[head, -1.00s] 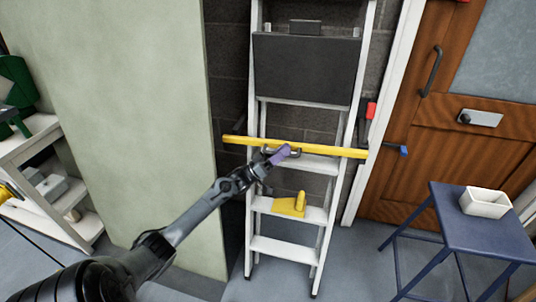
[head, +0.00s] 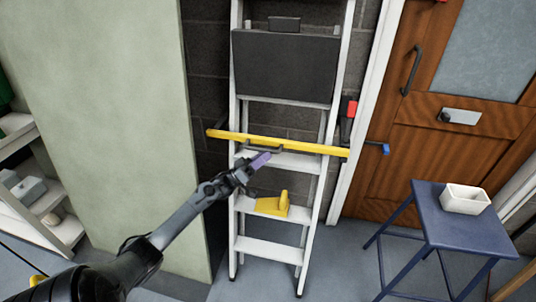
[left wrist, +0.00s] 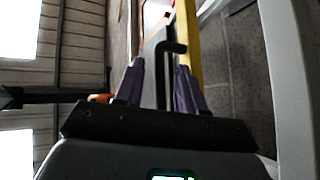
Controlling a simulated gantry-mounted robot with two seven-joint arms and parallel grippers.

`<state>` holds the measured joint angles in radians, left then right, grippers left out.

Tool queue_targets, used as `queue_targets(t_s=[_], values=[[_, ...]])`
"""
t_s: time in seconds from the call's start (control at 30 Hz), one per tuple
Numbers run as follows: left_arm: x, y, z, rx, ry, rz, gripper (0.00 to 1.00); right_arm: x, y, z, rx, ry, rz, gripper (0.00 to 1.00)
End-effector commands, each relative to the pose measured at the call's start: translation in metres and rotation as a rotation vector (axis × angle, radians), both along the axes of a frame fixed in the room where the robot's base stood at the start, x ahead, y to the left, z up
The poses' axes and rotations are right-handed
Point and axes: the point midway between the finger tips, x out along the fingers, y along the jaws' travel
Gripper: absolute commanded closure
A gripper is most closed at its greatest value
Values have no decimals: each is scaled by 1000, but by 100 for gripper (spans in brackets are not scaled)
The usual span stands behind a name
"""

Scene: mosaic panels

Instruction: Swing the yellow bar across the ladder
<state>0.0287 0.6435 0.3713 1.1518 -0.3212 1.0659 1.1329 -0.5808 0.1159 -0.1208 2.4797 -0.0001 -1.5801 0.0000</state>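The yellow bar (head: 225,134) lies across the front of the white ladder (head: 238,215), nearly level, its right end slightly lower in the head view. A dark handle (head: 264,147) is on the bar's front. My left gripper (head: 262,160) has purple fingers and is just below the handle in the head view. In the left wrist view its fingers (left wrist: 160,82) are apart, with the dark handle (left wrist: 164,72) showing between them and clearance on both sides. The yellow bar (left wrist: 187,35) runs behind. Whether the fingers touch the handle is not clear. My right gripper is not in view.
A yellow object (head: 273,206) rests on a lower ladder step. A red-and-black fitting (head: 348,110) and a blue-tipped piece (head: 384,148) are by the wooden door (head: 440,150). A blue stool (head: 460,232) with a white box (head: 466,200) stands right. A pale panel (head: 95,110) stands left.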

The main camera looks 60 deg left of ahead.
Motion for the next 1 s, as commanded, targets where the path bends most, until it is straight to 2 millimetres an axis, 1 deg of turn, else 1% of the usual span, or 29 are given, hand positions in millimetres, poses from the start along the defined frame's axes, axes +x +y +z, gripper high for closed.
queue_targets(t_s=[0.03,0.8,1.0], values=[[-2,2,-4,0,1,2,61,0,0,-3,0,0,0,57],[-35,24,-41,2,1,5,61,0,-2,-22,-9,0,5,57],[-42,28,-48,2,-1,4,61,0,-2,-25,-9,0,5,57]])
